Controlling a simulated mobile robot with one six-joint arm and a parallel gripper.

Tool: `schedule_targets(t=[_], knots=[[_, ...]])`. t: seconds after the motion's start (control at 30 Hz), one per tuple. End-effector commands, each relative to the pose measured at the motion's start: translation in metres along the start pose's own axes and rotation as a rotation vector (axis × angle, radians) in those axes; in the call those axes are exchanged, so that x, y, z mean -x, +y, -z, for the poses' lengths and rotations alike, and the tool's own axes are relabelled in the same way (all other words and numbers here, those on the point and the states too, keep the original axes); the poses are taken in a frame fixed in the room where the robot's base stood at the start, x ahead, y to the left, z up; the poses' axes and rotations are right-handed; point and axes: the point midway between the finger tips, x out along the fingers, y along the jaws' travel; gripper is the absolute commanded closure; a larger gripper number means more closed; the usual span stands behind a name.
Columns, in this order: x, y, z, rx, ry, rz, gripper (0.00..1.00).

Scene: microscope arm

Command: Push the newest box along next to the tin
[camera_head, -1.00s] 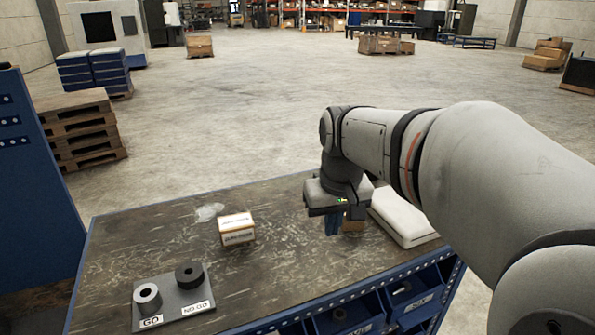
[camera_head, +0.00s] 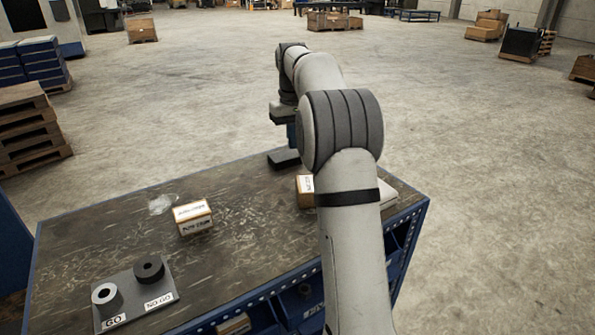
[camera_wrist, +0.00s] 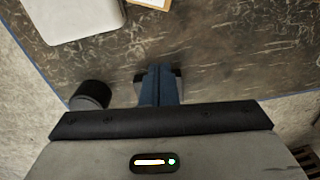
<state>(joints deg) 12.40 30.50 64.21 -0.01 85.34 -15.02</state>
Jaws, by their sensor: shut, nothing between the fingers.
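Two small cardboard boxes with white tops stand on the worktable (camera_head: 130,232). The left box (camera_head: 193,218) has printing on its sides, too small to read for a date. The right box (camera_head: 304,188) is partly hidden by my arm; its edge shows at the top of the wrist view (camera_wrist: 152,3). I see nothing that is clearly a tin. My gripper (camera_head: 291,135) is shut and empty, beyond the right box near the table's far edge, fingers pointing down. Its blue fingers (camera_wrist: 160,86) are in front of a small dark block in the wrist view.
A white rounded case (camera_head: 388,194) lies right of the right box, partly behind my arm. A black cylinder (camera_wrist: 90,95) stands near the table edge. A GO/NO-GO gauge plate (camera_head: 133,294) sits at the front left. The table between the left box and right box is bare.

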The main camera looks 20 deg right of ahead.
Motion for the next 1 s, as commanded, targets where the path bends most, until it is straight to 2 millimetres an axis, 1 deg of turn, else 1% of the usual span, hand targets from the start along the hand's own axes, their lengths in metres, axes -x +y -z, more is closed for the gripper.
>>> schedule_targets(t=[0.1, 0.37, 0.4, 0.6, 0.8, 1.0], knots=[[-0.025, -0.001, -0.001, 0.000, -0.004, 0.001, 1.00], [-0.081, -0.001, -0.001, 0.001, -0.003, 0.001, 1.00], [-0.076, -0.001, -0.008, 0.000, 0.001, 0.000, 1.00], [-0.076, -0.001, -0.031, 0.000, 0.001, 0.000, 1.00], [-0.077, -0.002, -0.040, 0.001, 0.001, 0.000, 1.00], [-0.078, -0.002, -0.040, 0.002, 0.001, 0.000, 1.00]])
